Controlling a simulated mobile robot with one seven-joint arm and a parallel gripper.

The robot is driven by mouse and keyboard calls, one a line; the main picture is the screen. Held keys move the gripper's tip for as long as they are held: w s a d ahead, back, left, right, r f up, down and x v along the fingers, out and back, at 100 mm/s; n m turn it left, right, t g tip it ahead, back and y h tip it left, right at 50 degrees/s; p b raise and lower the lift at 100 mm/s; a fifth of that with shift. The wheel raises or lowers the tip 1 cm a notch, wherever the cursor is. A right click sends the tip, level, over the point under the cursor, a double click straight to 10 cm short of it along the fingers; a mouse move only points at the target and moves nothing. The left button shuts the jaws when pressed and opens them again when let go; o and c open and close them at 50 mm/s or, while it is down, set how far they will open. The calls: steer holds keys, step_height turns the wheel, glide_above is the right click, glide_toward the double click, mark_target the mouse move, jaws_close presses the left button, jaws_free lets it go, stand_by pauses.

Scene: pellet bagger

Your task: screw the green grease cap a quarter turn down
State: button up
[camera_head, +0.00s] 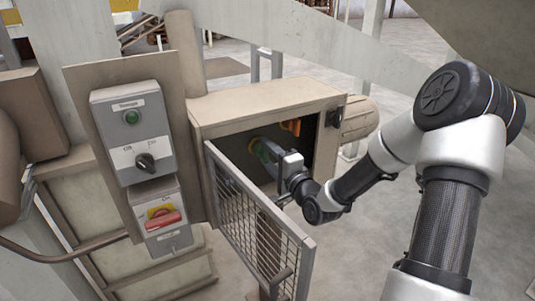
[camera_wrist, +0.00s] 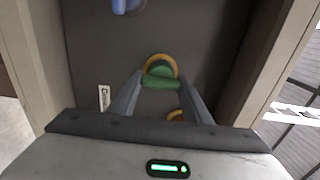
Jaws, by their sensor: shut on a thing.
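The green grease cap (camera_wrist: 161,82) sits in the middle of the wrist view, in front of the dark back panel, with an orange ring (camera_wrist: 160,56) around its far side. My gripper (camera_wrist: 162,86) has one finger on each side of the cap and is shut on it. In the head view my gripper (camera_head: 266,151) reaches into the open box (camera_head: 262,103), and a bit of green (camera_head: 258,149) shows at its fingertips. How far the cap is turned cannot be told.
A mesh door (camera_head: 257,222) stands open in front of the box, close to my wrist. An orange part (camera_head: 291,126) is inside, above my gripper. A blue part (camera_wrist: 122,5) shows at the wrist view's top. A grey control panel (camera_head: 131,130) with switches stands left.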

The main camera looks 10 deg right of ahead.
steer(key=o, duration=1)
steer(key=shift+o, duration=0.2)
steer(key=p+v, duration=0.8)
steer(key=v, duration=0.9)
steer(key=shift+s, duration=0.15)
